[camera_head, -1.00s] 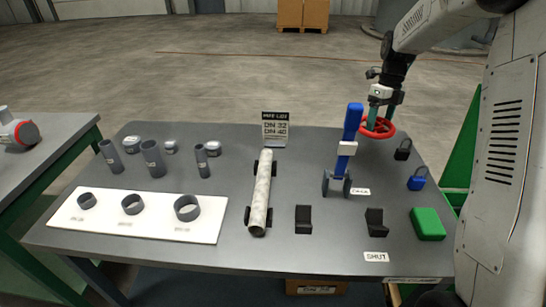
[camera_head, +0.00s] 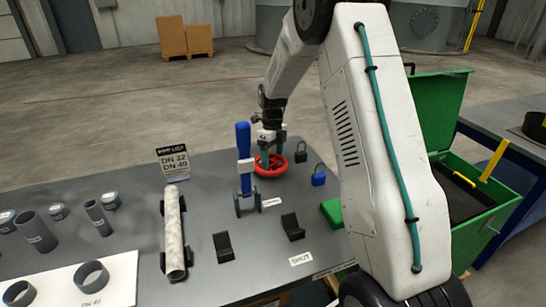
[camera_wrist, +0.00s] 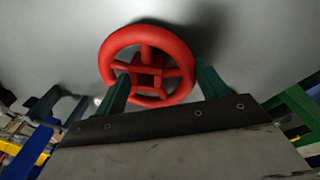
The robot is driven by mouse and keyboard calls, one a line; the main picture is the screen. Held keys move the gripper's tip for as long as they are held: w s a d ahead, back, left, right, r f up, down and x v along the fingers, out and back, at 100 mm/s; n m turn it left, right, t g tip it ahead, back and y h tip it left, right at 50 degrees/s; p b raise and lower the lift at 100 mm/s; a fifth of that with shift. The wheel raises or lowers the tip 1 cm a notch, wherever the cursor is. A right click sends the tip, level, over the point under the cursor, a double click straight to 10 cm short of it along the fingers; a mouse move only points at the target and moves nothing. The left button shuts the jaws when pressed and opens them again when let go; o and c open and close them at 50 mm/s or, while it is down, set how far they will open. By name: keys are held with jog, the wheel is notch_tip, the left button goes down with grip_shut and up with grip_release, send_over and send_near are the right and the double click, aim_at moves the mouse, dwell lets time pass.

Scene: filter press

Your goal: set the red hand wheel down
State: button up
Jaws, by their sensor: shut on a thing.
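The red hand wheel (camera_head: 270,172) is in my gripper (camera_head: 267,156) at the far side of the grey table, left of the black padlock. In the wrist view, the wheel (camera_wrist: 147,57) faces the camera, with its spokes and hub between the two green fingers of my gripper (camera_wrist: 160,82), which is shut on it. In the head view the wheel is roughly level and at or very close to the tabletop (camera_head: 215,180). I cannot tell for certain whether it touches. Part of its rim is hidden behind the fingers.
A green block (camera_head: 332,212), black holders (camera_head: 291,227) and a pale tube (camera_head: 173,235) are nearer. A green open box (camera_head: 490,212) stands right.

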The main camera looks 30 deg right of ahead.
jog(key=o, duration=1.2)
jog(key=shift+r, duration=0.1)
